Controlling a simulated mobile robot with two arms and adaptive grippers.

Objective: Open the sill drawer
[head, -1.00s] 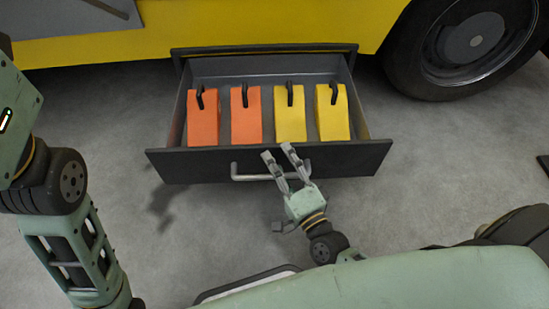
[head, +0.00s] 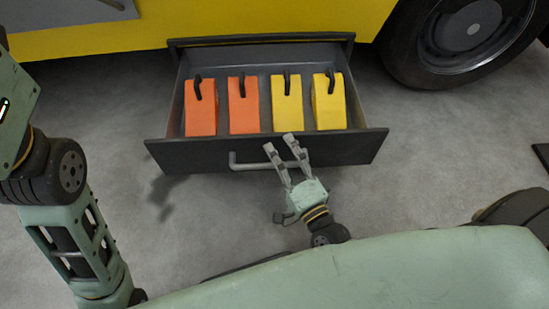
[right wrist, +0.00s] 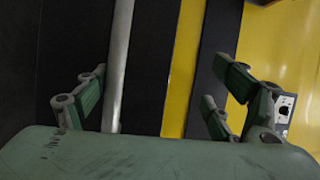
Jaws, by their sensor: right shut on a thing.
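The sill drawer (head: 195,156) is a dark grey drawer under the yellow vehicle. It is pulled well out, with its inside showing. Its light metal bar handle (head: 246,165) runs across the front panel; in the right wrist view the bar (right wrist: 121,65) passes between the fingers. My right gripper (head: 281,145) is at the right part of the handle and is shut on it. The fingers hide part of the bar. My left arm stands at the left edge of the head view, and its gripper is out of sight.
Two orange blocks (head: 200,110) and two yellow blocks (head: 328,107) with dark loops on top stand in the drawer. The yellow vehicle (head: 210,20) and its wheel (head: 465,40) are behind. Grey floor (head: 425,150) is clear to the right of the drawer.

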